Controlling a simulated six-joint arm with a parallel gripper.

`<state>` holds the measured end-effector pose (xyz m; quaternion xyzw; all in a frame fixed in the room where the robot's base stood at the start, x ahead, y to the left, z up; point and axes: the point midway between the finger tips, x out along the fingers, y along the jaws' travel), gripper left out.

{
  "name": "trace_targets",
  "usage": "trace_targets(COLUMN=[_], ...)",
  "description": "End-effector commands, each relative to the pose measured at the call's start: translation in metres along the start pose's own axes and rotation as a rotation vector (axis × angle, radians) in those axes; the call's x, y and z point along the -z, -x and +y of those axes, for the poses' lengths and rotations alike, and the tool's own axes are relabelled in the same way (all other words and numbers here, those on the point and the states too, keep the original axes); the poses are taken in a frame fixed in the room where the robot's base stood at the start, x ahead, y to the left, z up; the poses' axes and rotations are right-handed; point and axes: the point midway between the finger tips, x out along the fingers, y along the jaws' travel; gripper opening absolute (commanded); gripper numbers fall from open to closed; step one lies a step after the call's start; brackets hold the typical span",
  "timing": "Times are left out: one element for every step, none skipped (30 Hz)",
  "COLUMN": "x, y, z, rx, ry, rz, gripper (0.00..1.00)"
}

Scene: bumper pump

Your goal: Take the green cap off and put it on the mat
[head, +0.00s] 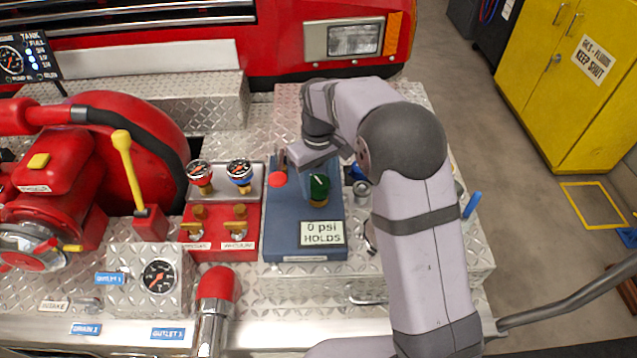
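The green cap (319,186) sits upright on a brass-coloured fitting on a blue panel or mat (283,225). I cannot tell whether this blue surface is the mat the task names. A sign on it reads "0 psi HOLDS" (321,233). My gripper (296,178) points down over the blue surface, just left of and behind the cap, and appears apart from it. Its fingers are small and partly hidden by my wrist, so their opening is unclear. A red round knob (277,181) shows beside the gripper.
A red block with two gauges and brass valves (221,225) stands left of the blue surface. A yellow-handled lever (128,165) rises farther left. Small fittings (361,189) sit right of the blue surface, partly behind my arm. A red truck front (282,45) closes the back.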

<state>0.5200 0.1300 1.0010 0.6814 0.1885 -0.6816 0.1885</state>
Motion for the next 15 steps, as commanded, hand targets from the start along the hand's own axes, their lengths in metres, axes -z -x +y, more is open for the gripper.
trace_targets(x=[0.0003,0.0003,0.0003,0.0003,0.0002,0.0001,0.0000,0.0000,0.0001,0.0002,0.0003,0.0004,0.0004,0.0004,0.0004], y=[0.0006,0.0008,0.0010,0.0013,0.0015,0.0019,0.0021,0.0023,0.0025,0.0026,0.0026,0.0025,0.0025,0.0024,0.0021], z=[0.0001,0.0001,0.0001,0.0001,0.0000,0.0000,0.0000,0.0000,0.0000,0.0000,0.0000,0.0001,0.0001,0.0001,0.0001], rx=[0.000,0.000,0.000,0.000,0.000,0.000,0.000,0.000,0.000,0.000,0.000,0.000,-0.001,-0.001,-0.001], ry=[0.001,0.005,0.014,0.027,0.045,0.076,0.104,0.135,0.181,0.215,0.250,0.294,0.324,0.352,0.384], rz=[0.001,0.001,0.001,0.001,0.001,0.000,0.000,0.000,0.000,0.000,0.001,0.001,0.001,0.001,0.001], gripper=[0.12,0.12,0.13,0.13,0.13,0.13,0.13,0.13,0.13,0.13,0.13,0.13,0.13,0.13,0.13])
